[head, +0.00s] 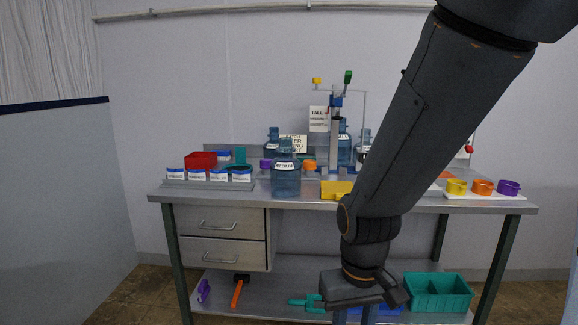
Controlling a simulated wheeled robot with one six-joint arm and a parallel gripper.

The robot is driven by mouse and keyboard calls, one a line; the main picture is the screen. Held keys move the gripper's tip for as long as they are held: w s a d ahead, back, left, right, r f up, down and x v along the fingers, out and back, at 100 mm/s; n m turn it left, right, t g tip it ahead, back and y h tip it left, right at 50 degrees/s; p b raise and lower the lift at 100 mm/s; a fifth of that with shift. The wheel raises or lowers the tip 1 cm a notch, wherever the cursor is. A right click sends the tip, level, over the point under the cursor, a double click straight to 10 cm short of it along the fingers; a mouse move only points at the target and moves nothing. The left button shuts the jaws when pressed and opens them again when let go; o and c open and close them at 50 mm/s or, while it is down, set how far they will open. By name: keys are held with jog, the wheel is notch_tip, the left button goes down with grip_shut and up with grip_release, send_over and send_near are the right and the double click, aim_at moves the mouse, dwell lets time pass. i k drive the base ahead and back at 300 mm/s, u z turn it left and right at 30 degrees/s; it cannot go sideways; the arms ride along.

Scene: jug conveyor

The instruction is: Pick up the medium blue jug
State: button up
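The medium blue jug (286,184) stands upright near the front edge of the steel bench.
A rack of small labelled jars (208,184) and a red bin (201,160) stand left of the jug. A yellow block (336,189) lies close to its right. Colored cups (481,187) sit at far right. A teal crate (438,292) is on the lower shelf.

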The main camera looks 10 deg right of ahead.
aim_at(285, 170)
jog(key=z, duration=0.4)
jog(key=i, duration=1.2)
jog(key=u, duration=0.4)
